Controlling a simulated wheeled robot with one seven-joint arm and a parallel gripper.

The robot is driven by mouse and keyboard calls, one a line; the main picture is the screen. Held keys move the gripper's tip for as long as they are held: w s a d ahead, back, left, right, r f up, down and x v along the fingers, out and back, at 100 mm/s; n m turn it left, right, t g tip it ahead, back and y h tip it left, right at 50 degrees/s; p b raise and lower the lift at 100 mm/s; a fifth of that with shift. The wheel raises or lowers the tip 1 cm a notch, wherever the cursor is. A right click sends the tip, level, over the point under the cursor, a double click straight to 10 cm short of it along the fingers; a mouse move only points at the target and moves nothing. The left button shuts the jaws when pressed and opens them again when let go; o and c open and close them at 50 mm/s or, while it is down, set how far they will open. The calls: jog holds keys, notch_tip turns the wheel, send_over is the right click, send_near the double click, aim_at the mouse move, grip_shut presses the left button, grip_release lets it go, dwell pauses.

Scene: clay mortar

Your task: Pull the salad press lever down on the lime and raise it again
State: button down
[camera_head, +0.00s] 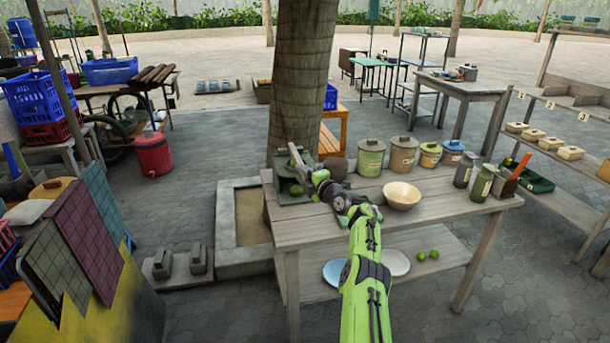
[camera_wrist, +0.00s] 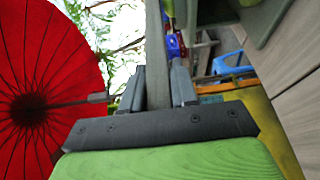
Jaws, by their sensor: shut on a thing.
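The salad press (camera_head: 283,188) stands at the left end of the wooden table, a dark grey-green body partly hidden behind my arm. Its lever (camera_head: 295,154) is a pale bar that slants up above the press. My gripper (camera_head: 307,172) is at the lever, and its fingers are closed around the bar. In the wrist view my gripper (camera_wrist: 158,92) has one finger on each side of the grey lever (camera_wrist: 156,45). A small green patch, likely the lime (camera_head: 296,190), shows in the press below my gripper; its contact with the press parts is unclear.
The table (camera_head: 440,195) also bears a pale bowl (camera_head: 402,195), several lidded canisters (camera_head: 370,158) and dark bottles (camera_head: 482,183) to the right. A tree trunk (camera_head: 303,70) rises just behind the press.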

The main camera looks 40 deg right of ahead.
jog(key=shift+a+f+b, duration=0.1)
jog(key=shift+f+b, duration=0.35)
jog(key=shift+f, duration=0.35)
jog(key=c, duration=1.1)
grip_release()
jog(key=shift+o, duration=0.7)
jog(key=shift+r, duration=0.2)
